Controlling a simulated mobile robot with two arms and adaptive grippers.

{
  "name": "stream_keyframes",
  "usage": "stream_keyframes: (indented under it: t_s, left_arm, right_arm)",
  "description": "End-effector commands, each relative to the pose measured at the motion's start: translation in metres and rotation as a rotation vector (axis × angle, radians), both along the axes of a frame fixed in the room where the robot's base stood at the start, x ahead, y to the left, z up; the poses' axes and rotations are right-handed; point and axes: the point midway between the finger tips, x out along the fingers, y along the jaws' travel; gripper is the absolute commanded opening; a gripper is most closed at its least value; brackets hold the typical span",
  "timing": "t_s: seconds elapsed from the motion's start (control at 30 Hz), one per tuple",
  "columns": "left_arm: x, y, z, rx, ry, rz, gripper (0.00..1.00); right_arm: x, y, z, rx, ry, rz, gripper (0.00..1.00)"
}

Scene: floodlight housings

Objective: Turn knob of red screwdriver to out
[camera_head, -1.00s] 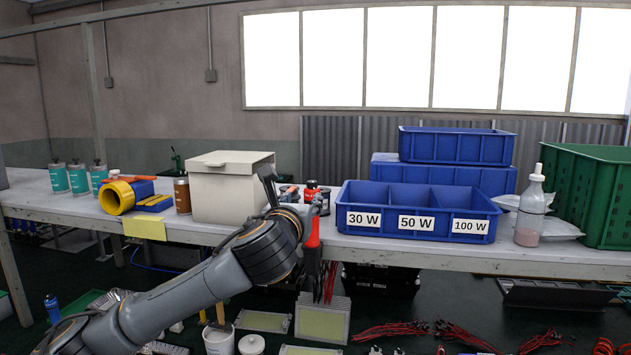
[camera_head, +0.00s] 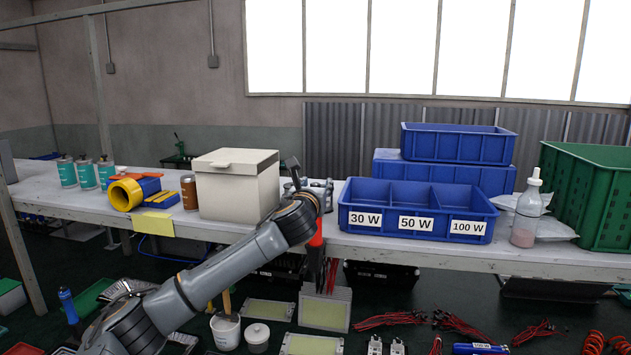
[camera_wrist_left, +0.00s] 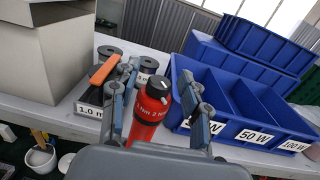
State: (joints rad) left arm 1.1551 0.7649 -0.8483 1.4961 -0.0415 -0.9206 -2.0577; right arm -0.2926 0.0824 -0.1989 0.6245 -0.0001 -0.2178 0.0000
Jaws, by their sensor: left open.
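The red screwdriver (camera_wrist_left: 150,112) stands upright near the table's front edge in the left wrist view, with white lettering on its body. Its black knob (camera_wrist_left: 158,84) is at the top and carries a pale mark. My left gripper (camera_wrist_left: 160,74) is open, with one finger on each side of the screwdriver's upper part. Whether a finger touches the knob cannot be told. In the head view my left gripper (camera_head: 308,182) is at the table edge, between the beige box and the blue bin, and the screwdriver's top cannot be made out there.
A divided blue bin (camera_head: 417,223) with wattage labels stands close on the right. A beige box (camera_head: 236,190) stands on the left. A tray labelled 1.0 m (camera_wrist_left: 88,110) with spools and an orange-handled tool is beside the screwdriver. A red object (camera_head: 316,236) hangs below the edge.

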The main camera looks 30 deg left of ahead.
Motion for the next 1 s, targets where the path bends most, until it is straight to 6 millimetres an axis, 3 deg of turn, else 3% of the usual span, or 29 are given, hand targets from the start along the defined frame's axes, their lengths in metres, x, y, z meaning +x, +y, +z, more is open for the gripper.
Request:
stream_keyframes:
  t_s: [0.3,0.53,1.0]
  left_arm:
    - [0.0015,0.0008,-0.0002,0.0,0.0,0.001,0.44]
    - [0.0014,0.0008,-0.0001,0.0,0.0,0.001,0.0]
    - [0.0009,0.0021,0.0005,0.002,0.0,-0.08,0.0]
  right_arm:
    - [-0.0112,0.0055,-0.0004,0.006,0.018,-0.002,0.4]
    - [-0.0113,0.0053,-0.0004,0.006,0.018,-0.002,0.4]
    - [-0.0105,0.0007,0.0013,0.0,0.016,0.001,0.4]
